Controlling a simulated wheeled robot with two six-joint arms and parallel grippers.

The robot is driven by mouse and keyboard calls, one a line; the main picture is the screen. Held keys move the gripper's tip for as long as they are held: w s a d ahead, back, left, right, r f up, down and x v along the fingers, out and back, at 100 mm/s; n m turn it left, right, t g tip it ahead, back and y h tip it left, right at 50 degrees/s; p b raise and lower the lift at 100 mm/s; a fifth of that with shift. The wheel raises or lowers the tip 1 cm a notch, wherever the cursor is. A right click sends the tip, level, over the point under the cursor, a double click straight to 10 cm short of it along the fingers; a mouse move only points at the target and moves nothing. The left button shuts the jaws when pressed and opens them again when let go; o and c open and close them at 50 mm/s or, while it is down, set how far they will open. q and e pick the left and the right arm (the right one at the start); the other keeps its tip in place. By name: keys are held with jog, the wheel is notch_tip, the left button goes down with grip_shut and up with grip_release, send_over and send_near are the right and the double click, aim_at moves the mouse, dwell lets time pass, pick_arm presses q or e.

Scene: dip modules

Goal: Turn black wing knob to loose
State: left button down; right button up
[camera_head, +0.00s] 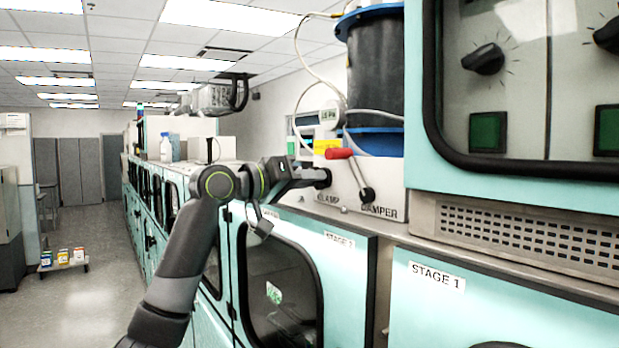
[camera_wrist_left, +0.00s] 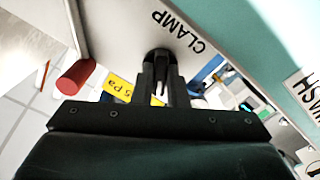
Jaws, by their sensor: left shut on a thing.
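The black wing knob (camera_head: 325,177) sits on the pale panel above the CLAMP label. My left gripper (camera_head: 312,178) reaches it from the left and is shut on it. In the left wrist view the fingers of my left gripper (camera_wrist_left: 160,82) are close together over the black knob (camera_wrist_left: 158,54), next to the CLAMP lettering. The fingers hide much of the knob, so its wing angle cannot be told. My right gripper is not in view.
A black cylinder (camera_head: 376,75) with blue flanges stands behind. A teal cabinet (camera_head: 500,185) juts out at right.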

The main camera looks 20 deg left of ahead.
pick_arm(q)
jog(key=m, duration=1.2)
jog(key=shift+p, duration=0.3)
jog(key=shift+m, duration=0.3)
jog(key=c, duration=1.4)
grip_release()
jog(key=shift+c, duration=0.2)
